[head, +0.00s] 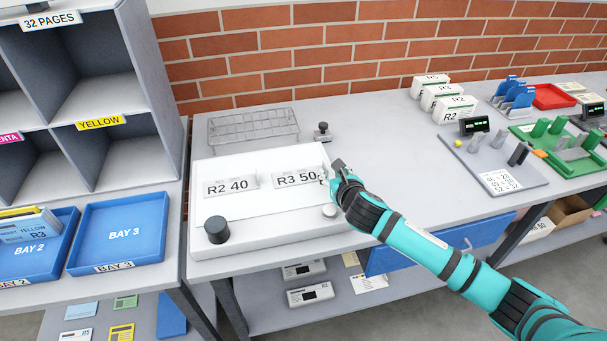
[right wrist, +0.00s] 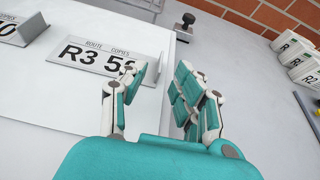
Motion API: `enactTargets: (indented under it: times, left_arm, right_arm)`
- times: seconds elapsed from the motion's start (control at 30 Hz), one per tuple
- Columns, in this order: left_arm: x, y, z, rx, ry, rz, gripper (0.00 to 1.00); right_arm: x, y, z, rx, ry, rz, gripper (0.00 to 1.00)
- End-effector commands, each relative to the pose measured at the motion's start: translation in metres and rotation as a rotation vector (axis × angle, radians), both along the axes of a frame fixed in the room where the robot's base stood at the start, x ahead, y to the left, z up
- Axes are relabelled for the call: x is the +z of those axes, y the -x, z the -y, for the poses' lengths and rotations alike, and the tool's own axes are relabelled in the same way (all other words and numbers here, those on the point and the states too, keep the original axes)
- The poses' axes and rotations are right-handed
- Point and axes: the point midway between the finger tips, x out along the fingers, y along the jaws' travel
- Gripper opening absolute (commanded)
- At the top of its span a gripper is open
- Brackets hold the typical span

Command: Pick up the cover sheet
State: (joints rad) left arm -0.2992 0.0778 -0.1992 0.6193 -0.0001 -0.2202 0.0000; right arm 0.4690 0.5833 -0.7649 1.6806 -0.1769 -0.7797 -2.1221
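A white cover sheet printed "R3 50" (head: 297,179) lies on a white board (head: 290,226) on the grey table. In the right wrist view the sheet (right wrist: 95,55) reads "ROUTE COPIES", and a finger hides part of its last digit. A second sheet printed "R2 40" (head: 229,186) lies to its left. My right gripper (head: 338,170) is at the right end of the R3 sheet. Whether a finger touches the sheet I cannot tell. My left gripper is not in view.
A black knob (head: 217,230) stands at the board's front left. A wire rack (head: 252,125) and a small stamp (head: 322,131) are behind the board. White R-labelled blocks (head: 455,108) stand at the back right. Table between board and blocks is clear.

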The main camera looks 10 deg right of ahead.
Motion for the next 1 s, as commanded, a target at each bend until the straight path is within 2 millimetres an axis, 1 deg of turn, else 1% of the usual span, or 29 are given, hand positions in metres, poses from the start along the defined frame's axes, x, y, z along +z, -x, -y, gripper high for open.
enactTargets:
  times: [0.1,0.3,0.6,0.83,1.0]
  left_arm:
    - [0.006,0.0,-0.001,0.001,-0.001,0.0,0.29]
    - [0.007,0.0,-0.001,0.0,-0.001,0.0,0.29]
    - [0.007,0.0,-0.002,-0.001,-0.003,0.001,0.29]
    - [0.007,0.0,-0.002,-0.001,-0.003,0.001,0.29]
    - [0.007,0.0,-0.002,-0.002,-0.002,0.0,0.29]
  right_arm:
    - [-0.006,-0.016,0.0,-0.002,-0.002,-0.001,0.31]
    - [-0.015,-0.035,0.0,-0.001,-0.002,0.0,0.31]
    - [-0.017,-0.038,0.0,0.001,0.0,0.0,0.31]
    - [-0.017,-0.037,0.0,0.001,-0.001,0.0,0.01]
    - [-0.017,-0.037,0.0,0.001,-0.001,0.0,0.0]
